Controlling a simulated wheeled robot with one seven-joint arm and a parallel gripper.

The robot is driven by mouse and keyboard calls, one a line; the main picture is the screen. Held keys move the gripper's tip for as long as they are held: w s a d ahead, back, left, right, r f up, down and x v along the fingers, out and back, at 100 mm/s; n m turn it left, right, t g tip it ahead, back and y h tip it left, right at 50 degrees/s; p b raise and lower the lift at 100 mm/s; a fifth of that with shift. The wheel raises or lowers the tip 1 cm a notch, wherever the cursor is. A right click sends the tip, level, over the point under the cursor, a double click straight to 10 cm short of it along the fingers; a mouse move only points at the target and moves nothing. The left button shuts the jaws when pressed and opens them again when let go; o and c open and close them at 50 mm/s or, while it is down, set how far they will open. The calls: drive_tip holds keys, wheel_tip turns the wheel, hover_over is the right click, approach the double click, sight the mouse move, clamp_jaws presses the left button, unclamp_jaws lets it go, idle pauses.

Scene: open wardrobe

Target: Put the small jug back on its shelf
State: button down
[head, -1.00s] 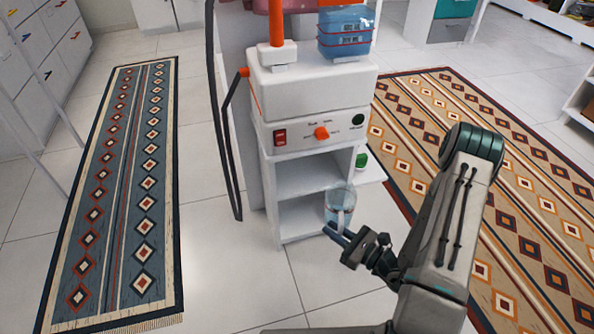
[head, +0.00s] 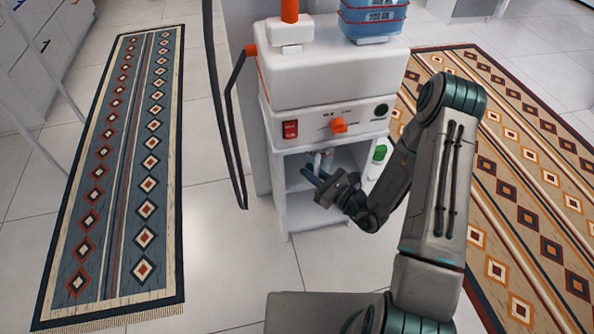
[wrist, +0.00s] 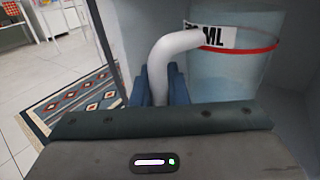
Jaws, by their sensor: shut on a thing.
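The small jug (wrist: 235,72) is clear bluish plastic with a red band, an "ML" label and a white curved handle (wrist: 165,55). My gripper (wrist: 160,85) is shut on that handle, its blue fingers on either side. In the head view my gripper (head: 313,179) reaches into the upper open compartment of the white cabinet (head: 283,215). There the jug is mostly hidden; only a small pale part (head: 322,160) shows above the fingers. I cannot tell whether the jug touches the shelf board.
Stacked blue containers (head: 372,20) and an orange post (head: 289,10) stand on the cabinet top. A red switch (head: 290,129) and an orange knob (head: 338,126) stick out above the opening. A green item (head: 380,153) is at the right side. The lower compartment looks empty.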

drive_tip(key=w+a+f+b, duration=0.1)
drive_tip(key=w+a+f, duration=0.1)
drive_tip(key=w+a+f+b, duration=0.1)
drive_tip(key=w+a+b, duration=0.1)
drive_tip(key=shift+a+f, duration=0.3)
drive_tip(key=shift+f, duration=0.05)
drive_tip(key=shift+r, duration=0.15)
drive_tip(key=c, duration=1.7)
unclamp_jaws()
